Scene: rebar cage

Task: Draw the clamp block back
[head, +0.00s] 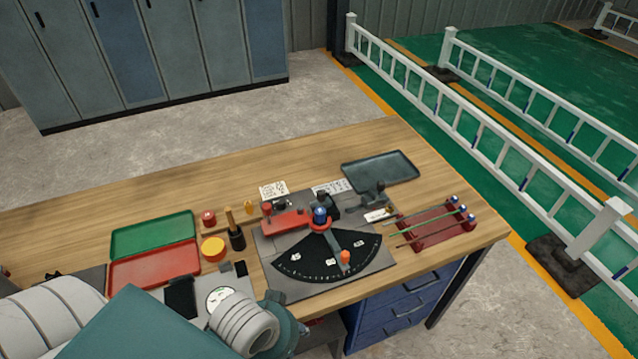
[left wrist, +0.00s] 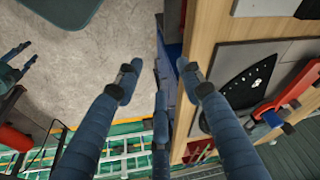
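The bending fixture in the head view has a black fan-shaped scale (head: 325,262), a blue-topped post (head: 320,214) and a lever with an orange knob (head: 345,257). A red block (head: 286,223), which looks like the clamp block, lies left of the post. A red part of the fixture also shows in the left wrist view (left wrist: 296,92). My left gripper (head: 300,325) is low by the table's front edge, mostly hidden by its wrist. In the left wrist view its fingers (left wrist: 160,88) are spread and empty, apart from the fixture. Dark blue fingers (left wrist: 15,65), probably my right gripper's, show at the left edge.
Green (head: 152,234) and red (head: 155,264) trays lie left of the fixture. A red rack with rods (head: 437,225) stands to the right, a dark tray (head: 380,170) behind. Blue drawers (head: 405,305) are below the table. The table's back left (head: 130,190) is clear.

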